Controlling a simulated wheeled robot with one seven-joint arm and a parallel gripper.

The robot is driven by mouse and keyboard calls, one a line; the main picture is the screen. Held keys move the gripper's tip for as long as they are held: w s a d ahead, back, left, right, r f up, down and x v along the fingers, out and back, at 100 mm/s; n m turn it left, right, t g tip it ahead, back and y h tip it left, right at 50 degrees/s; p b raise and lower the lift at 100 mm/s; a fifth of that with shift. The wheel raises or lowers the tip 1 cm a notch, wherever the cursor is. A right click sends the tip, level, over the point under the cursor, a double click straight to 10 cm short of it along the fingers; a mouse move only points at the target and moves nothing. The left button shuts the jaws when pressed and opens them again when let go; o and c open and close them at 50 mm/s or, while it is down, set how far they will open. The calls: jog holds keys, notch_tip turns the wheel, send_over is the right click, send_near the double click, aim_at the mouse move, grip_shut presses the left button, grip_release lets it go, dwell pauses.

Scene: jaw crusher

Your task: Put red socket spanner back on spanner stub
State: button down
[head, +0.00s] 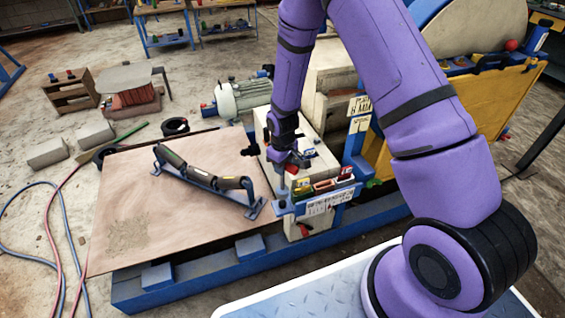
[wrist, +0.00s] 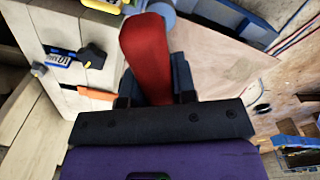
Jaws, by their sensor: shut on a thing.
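My gripper (head: 291,163) is over the pale machine block, just above the tool rack. It is shut on the red socket spanner (wrist: 148,55), whose red handle stands out between the dark fingers in the wrist view. In the head view only a small red bit of the spanner (head: 291,170) shows below the fingers. A round blue-grey piece (wrist: 162,13) shows just beyond the red end in the wrist view. I cannot tell whether it is the spanner stub, nor whether the spanner touches it. The socket end is not clearly seen.
The blue rack (head: 318,206) with a lettered label holds several coloured items. A brown sheet (head: 150,215) bears a blue bracket with dark rollers (head: 205,180). A grey motor (head: 240,97) stands behind. An orange-handled tool (wrist: 97,93) lies close by my gripper.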

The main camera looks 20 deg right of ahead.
jog(key=shift+f, duration=3.4)
jog(key=c, duration=0.8)
grip_release()
jog(key=shift+c, duration=0.2)
jog(key=shift+r, duration=0.1)
